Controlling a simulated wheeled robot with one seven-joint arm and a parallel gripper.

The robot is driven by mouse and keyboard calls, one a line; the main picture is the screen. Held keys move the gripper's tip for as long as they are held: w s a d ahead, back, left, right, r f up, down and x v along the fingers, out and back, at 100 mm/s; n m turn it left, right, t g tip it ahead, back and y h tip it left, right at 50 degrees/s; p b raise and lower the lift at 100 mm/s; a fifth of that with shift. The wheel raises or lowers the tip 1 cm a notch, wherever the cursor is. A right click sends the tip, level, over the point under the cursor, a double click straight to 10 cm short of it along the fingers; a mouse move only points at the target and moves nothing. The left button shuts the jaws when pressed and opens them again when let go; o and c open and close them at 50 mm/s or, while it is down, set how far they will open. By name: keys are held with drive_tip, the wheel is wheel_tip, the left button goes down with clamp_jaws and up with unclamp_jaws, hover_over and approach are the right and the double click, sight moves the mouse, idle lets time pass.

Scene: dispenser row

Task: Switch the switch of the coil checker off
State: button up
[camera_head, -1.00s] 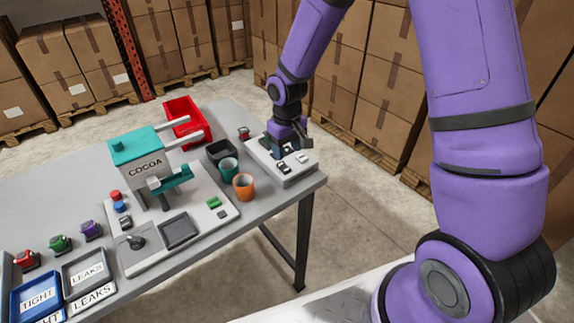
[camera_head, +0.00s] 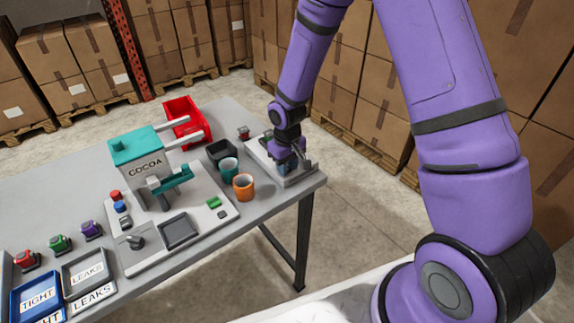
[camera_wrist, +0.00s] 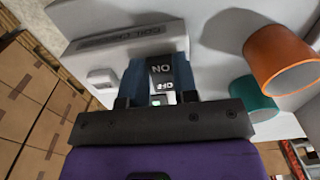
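The coil checker (camera_head: 302,180) is a low pale box on the right end of the table. In the wrist view, its body (camera_wrist: 120,32) carries an upside-down label on its side. A dark switch plate (camera_wrist: 160,66) shows light lettering, upside down, that seems to read ON. My gripper (camera_head: 287,163) points down at the checker's top. In the wrist view, its two bluish fingers (camera_wrist: 158,82) stand apart on either side of the switch plate. The switch's lever is mostly hidden, so I cannot tell its position or whether a finger touches it.
An orange cup (camera_head: 244,187) and a teal cup (camera_head: 229,168) stand just left of the checker, close to my gripper. The table's right edge is near the checker.

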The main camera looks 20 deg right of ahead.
drive_tip(key=shift+c, duration=0.7)
drive_tip(key=shift+w+a+r+g+h, duration=0.1)
drive_tip(key=shift+w+g+h, duration=0.15)
drive_tip(key=shift+g, duration=0.55)
drive_tip(key=shift+w+r+g+h, duration=0.1)
drive_tip(key=shift+g+h, duration=0.15)
drive_tip(key=shift+g, duration=0.55)
drive_tip(key=o, duration=0.9)
drive_tip(key=v, duration=1.1)
